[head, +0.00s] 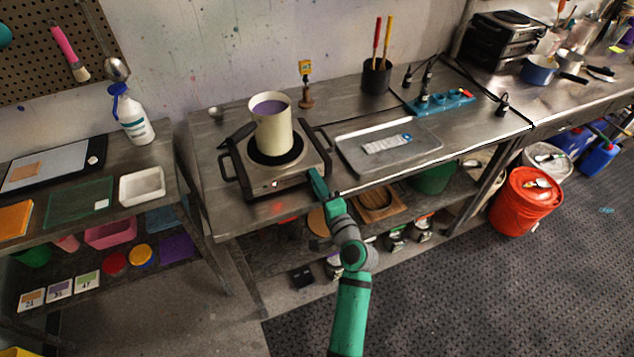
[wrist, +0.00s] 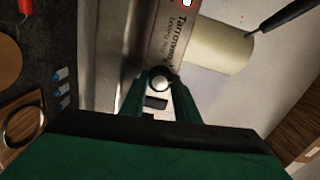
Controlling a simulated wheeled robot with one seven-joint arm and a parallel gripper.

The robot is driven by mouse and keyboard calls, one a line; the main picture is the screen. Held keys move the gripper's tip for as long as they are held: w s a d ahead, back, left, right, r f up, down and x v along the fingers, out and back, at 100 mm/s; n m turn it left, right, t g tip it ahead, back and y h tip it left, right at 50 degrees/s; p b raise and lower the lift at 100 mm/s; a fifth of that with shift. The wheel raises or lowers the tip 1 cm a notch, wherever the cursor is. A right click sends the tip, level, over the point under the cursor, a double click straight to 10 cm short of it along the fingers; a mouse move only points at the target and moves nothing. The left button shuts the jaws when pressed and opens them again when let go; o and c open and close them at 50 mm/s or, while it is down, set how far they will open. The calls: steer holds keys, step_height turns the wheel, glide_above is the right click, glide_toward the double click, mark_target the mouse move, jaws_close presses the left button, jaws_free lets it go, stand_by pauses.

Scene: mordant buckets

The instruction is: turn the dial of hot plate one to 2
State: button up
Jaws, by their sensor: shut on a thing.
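The hot plate (head: 312,148) stands on the steel table, a cream pot (head: 273,132) with purple liquid on its burner. My gripper (head: 316,184) is at the right end of its front panel. In the wrist view, the fingers of my gripper (wrist: 160,90) are closed around the round, pale-faced dial (wrist: 160,83). The panel (wrist: 168,35) beside it carries printed lettering and a lit red-and-white lamp (wrist: 187,3). The dial's numbers and pointer setting cannot be read. The pot also shows in the wrist view (wrist: 220,45).
A grey tray (head: 430,146) lies right of the hot plate. Behind are a small yellow-tagged stand (head: 306,87), a black cup (head: 377,77) with two sticks, and a blue power strip (head: 440,102). A black handle (head: 238,136) sticks out at the left. A red glow shows on the tabletop.

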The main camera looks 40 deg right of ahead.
steer(key=o, duration=1)
steer(key=shift+o, duration=0.2)
steer(key=shift+f+n, duration=0.1)
steer(key=shift+n, duration=0.2)
